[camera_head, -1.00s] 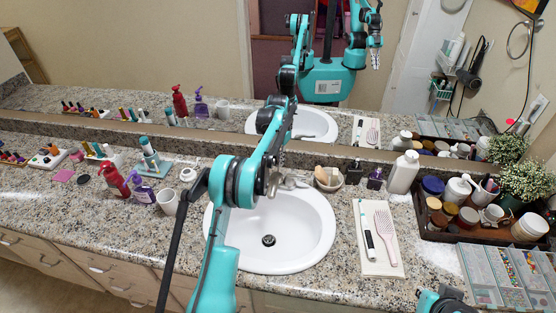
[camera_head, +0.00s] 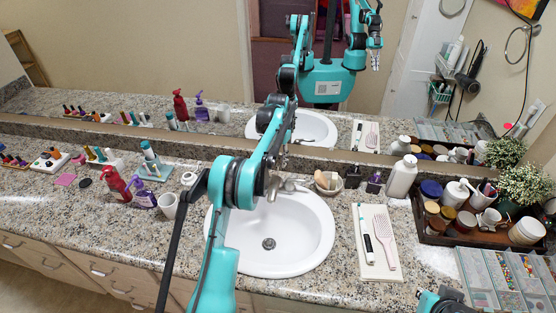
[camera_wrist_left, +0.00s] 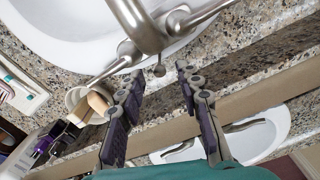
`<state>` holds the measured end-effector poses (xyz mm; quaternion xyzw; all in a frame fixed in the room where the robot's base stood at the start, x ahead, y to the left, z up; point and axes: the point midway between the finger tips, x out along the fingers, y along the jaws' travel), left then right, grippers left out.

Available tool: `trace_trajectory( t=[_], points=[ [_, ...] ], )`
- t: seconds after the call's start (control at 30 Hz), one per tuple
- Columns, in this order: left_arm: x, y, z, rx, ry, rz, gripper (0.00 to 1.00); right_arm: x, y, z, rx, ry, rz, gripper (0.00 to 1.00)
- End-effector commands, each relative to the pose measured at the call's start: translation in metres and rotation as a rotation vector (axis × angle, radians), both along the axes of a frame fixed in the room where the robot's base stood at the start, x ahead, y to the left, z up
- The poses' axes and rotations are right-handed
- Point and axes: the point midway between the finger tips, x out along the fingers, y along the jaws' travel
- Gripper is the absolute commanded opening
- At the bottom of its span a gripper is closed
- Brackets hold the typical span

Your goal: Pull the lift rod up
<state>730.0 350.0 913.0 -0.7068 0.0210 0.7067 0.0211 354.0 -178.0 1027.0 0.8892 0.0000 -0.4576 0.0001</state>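The lift rod (camera_wrist_left: 159,71) shows in the left wrist view as a small metal knob behind the faucet (camera_wrist_left: 141,28). My left gripper (camera_wrist_left: 160,74) is open, with its dark fingers on either side of the knob and gaps showing between. In the head view the left gripper (camera_head: 283,160) points down behind the faucet (camera_head: 288,185), partly hidden by my own arm. The rod cannot be made out there. The sink (camera_head: 300,245) is white and empty, with a dark drain stopper (camera_head: 268,244) at its bottom. My right gripper is not clearly visible.
A bowl (camera_head: 327,183) and small bottles stand right of the faucet, close to the mirror. A white cup (camera_head: 168,204) and red pump bottle (camera_head: 115,184) stand left. A towel with a brush (camera_head: 383,226) lies right of the sink. A dark tray (camera_head: 430,236) holds several jars.

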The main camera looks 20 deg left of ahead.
Motion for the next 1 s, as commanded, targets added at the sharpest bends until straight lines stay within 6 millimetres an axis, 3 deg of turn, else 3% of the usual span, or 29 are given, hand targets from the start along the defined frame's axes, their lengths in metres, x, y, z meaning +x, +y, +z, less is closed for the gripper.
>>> trace_trajectory(
  t=[0.17, 0.4, 0.6, 1.0],
  points=[
    [0.000, 0.000, 0.026, 0.000, 0.000, 0.000, 0.35, 0.000, 0.000, 0.000, 0.000, 0.000, 0.000, 0.00],
    [0.000, 0.000, 0.079, 0.000, 0.000, 0.000, 0.35, 0.000, 0.000, 0.000, 0.000, 0.000, 0.000, 0.00],
    [0.000, 0.000, 0.109, 0.000, 0.000, 0.000, 0.35, 0.000, 0.000, 0.000, 0.000, 0.000, 0.000, 0.00],
    [0.000, 0.000, 0.117, 0.000, 0.000, 0.000, 0.35, 0.000, 0.000, 0.000, 0.000, 0.000, 0.000, 0.00]
  ],
)
